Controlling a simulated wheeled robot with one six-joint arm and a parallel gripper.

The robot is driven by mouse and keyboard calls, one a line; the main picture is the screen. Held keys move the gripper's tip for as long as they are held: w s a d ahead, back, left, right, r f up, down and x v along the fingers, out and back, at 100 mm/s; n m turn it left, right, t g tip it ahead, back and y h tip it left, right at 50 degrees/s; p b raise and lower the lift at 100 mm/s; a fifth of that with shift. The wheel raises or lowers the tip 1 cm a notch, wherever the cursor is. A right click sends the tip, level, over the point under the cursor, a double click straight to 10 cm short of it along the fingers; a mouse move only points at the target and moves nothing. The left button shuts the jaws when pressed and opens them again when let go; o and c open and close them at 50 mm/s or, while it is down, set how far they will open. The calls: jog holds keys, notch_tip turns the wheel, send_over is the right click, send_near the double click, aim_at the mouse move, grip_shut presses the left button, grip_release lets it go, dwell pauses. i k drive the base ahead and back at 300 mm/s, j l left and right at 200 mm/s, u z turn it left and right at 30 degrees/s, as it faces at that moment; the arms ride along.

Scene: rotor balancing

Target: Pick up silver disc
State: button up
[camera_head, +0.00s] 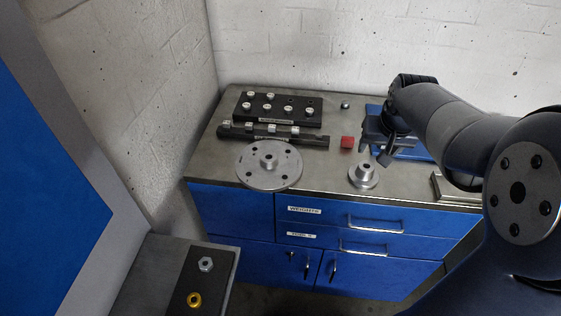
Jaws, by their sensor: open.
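The silver disc (250,174) lies flat near the front left edge of the bench top. It has a raised hub in the middle and several holes around it. Nothing covers it. My gripper (374,157) is open, with its fingers pointing down over the right part of the bench. It is to the right of the disc and well apart from it. No object shows between its fingers.
A small flanged silver hub (363,177) stands below my gripper, near a red cube (347,142). A black block (252,111) with silver pieces and a dark bar (310,140) lie behind the disc. A blue item (416,152) is partly hidden behind my gripper.

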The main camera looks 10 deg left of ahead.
aim_at(268, 166)
jog(key=i+u, duration=0.2)
jog(key=u, duration=0.2)
jog(key=i+l+u, duration=0.1)
jog(key=u, duration=0.3)
jog(key=i+l+u, duration=0.2)
jog(key=u, duration=0.2)
